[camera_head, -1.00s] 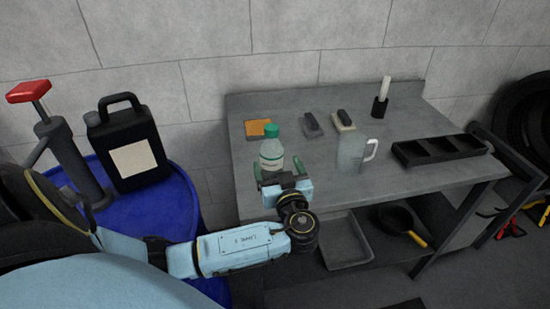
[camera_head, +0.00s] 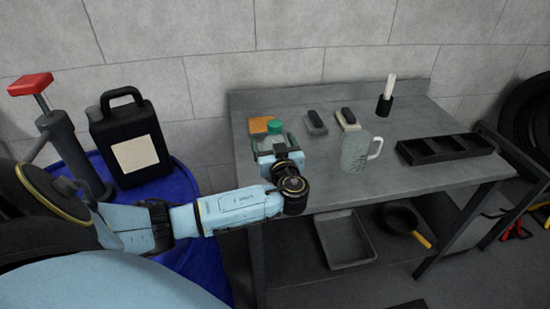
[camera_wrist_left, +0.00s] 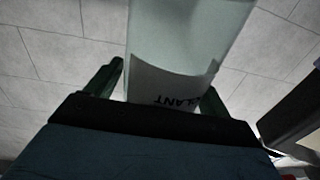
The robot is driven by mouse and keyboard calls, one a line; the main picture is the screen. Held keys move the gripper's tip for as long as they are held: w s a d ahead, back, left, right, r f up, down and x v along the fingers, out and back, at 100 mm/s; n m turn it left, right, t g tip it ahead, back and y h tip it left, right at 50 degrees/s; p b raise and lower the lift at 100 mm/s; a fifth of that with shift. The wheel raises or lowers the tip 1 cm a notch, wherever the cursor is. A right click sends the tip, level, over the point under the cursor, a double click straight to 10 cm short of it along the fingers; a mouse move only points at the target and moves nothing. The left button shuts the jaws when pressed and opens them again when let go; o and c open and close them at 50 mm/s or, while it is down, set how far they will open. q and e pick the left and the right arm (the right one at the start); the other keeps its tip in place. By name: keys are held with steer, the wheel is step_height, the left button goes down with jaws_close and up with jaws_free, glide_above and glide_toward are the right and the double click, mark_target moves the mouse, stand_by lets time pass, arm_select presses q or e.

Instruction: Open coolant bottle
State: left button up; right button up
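The coolant bottle (camera_head: 275,127), pale with a green cap, stands upright on the grey workbench (camera_head: 300,160) near its left end. My left gripper (camera_head: 276,143) is at the bottle, with its dark green fingers on either side. In the left wrist view the bottle (camera_wrist_left: 185,45) fills the middle between the fingers (camera_wrist_left: 160,88), and its white label shows upside-down lettering. A narrow gap shows beside the left finger, so the gripper looks open around the bottle. My gripper hides the lower bottle in the head view. My right gripper is not in view.
An orange block (camera_head: 261,124) sits behind the bottle. A clear jug (camera_head: 355,152) stands to the right, before two dark-topped blocks (camera_head: 347,119). A black divided tray (camera_head: 445,149) lies farther right. A black canister (camera_head: 130,140) stands on a blue drum (camera_head: 185,215) at left.

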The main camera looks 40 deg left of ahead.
arm_select(q)
steer(key=c, duration=1.1)
steer(key=shift+o, duration=0.2)
